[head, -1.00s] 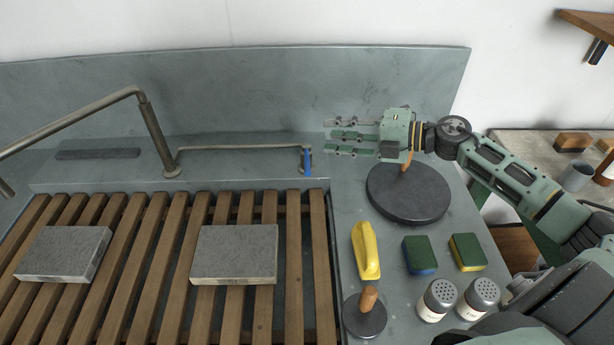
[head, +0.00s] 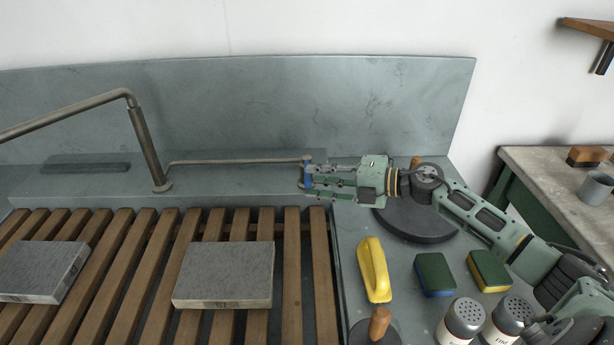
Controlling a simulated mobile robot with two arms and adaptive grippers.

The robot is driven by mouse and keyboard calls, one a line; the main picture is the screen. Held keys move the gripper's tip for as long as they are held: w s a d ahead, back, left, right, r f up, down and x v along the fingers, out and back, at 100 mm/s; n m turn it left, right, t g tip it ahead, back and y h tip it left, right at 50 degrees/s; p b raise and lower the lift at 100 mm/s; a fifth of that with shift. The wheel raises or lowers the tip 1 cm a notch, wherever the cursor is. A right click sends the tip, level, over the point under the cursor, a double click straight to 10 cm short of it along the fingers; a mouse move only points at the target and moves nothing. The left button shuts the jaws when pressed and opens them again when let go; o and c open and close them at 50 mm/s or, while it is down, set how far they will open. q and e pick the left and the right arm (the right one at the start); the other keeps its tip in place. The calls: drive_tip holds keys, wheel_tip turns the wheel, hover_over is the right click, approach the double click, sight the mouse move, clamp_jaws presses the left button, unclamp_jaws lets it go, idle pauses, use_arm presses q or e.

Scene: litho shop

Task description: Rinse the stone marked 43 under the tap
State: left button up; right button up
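Two grey stones lie on the wooden slats: one stone (head: 226,270) in the middle and another stone (head: 38,268) at the left. The tap spout (head: 66,116) arches over the left part of the slats from an upright post (head: 149,150). A thin pipe runs right from the post to the blue tap handle (head: 308,176). My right gripper (head: 310,181) points left with its fingers around the blue handle; whether they press on it I cannot tell. My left gripper is not in view.
A dark round disc (head: 415,226) lies under my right arm. A yellow-handled tool (head: 374,270), a green-blue sponge (head: 434,274), a green-yellow sponge (head: 488,270) and two shakers (head: 462,320) crowd the right ledge. A backsplash (head: 240,105) stands behind.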

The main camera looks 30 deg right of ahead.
sight(307, 175)
drive_tip(key=shift+x, duration=1.65)
clamp_jaws()
drive_tip(key=shift+r+p, duration=0.1)
drive_tip(key=shift+p, duration=0.2)
